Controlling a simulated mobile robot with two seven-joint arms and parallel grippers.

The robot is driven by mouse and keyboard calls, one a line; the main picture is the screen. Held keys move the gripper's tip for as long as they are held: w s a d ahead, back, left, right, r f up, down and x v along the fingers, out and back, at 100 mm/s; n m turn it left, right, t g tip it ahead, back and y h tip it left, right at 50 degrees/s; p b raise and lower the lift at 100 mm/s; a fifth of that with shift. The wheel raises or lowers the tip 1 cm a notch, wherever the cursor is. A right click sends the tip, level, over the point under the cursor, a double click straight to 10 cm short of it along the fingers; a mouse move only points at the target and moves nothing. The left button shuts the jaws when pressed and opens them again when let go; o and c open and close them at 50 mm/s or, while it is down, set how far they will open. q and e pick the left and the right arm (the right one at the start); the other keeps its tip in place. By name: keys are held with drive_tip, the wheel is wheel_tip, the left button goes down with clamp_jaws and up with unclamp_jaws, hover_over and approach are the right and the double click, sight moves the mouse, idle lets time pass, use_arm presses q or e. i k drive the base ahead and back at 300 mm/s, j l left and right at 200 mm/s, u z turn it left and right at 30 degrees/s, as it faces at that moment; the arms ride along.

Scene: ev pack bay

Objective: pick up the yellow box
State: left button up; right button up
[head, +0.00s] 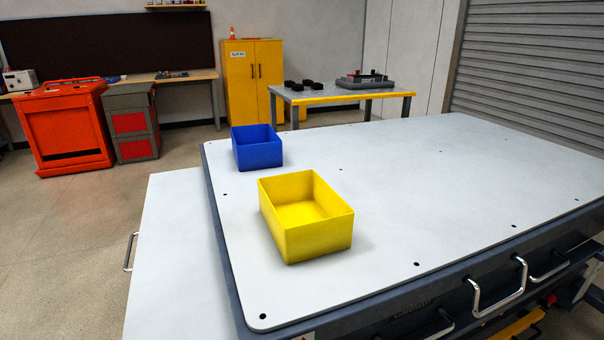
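The yellow box (318,240) is an open-topped bin standing upright on the light grey table top (420,180). It sits left of the middle of the head view, near the left side of the table. Its inside looks empty. Neither of my grippers shows in the head view, and nothing touches the box.
A smaller blue box (257,155) stands behind and left of the yellow one, with a gap between. A lower white surface (165,250) adjoins the left side. Metal handles (497,290) stick out at the front edge. The table's right part is clear.

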sight(306, 219)
drive_tip(key=i+l, duration=0.15)
drive_tip(key=l, duration=0.25)
drive_tip(key=i+l+z, duration=0.1)
drive_tip(key=l, duration=0.35)
drive_tip(key=i+l, duration=0.25)
drive_tip(key=i+l+z, duration=0.1)
drive_tip(key=l, duration=0.45)
drive_tip(key=i, duration=0.05)
